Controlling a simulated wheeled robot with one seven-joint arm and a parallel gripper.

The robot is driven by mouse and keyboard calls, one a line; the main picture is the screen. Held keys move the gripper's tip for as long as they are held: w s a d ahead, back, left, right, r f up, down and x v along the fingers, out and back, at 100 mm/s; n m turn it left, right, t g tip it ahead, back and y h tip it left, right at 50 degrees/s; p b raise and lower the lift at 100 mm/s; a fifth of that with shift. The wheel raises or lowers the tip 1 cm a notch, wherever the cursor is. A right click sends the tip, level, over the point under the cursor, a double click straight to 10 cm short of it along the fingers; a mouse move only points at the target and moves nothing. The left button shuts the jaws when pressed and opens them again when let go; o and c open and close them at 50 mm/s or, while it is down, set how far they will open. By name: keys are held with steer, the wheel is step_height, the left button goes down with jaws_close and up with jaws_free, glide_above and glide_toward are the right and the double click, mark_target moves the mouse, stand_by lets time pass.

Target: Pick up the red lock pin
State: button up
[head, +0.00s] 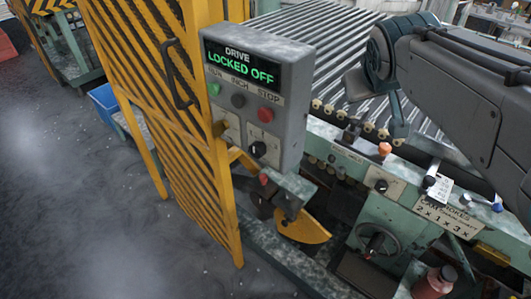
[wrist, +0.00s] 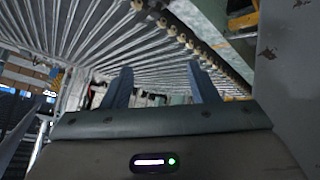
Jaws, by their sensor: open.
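A small red knob (head: 264,180) sits on the green bracket below the control box in the head view, and may be the red lock pin. An orange-red knob (head: 384,149) stands on the green machine rail, so I cannot tell for sure which is the pin. My gripper (head: 376,112) is above the roller bed, up and right of the red knob and just above the orange-red one. The wrist view shows my gripper (wrist: 161,82) with its two fingers apart and nothing between them. No red pin is visible in the wrist view.
The grey control box (head: 258,85) reads "LOCKED OFF" and stands left of my arm. A yellow mesh gate (head: 170,110) is beside it. The roller bed (head: 330,40) lies behind. A yellow curved plate (head: 303,228) is below the bracket. A reddish bottle (head: 433,284) stands at the lower right.

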steer(key=w+a+f+n+g+h, duration=0.15)
steer(key=w+f+n, duration=0.35)
steer(key=w+n, duration=0.55)
steer(key=n+g+y+p, duration=0.3)
steer(key=n+g+p, duration=0.4)
steer(key=n, duration=2.3)
glide_above(263, 176)
step_height(263, 176, down, 31)
step_height(263, 176, down, 8)
steer(key=shift+s+p, duration=0.1)
steer(key=shift+p, duration=0.25)
steer(key=shift+f+p, duration=1.05)
steer(key=shift+f, duration=1.75)
steer(key=c, duration=1.1)
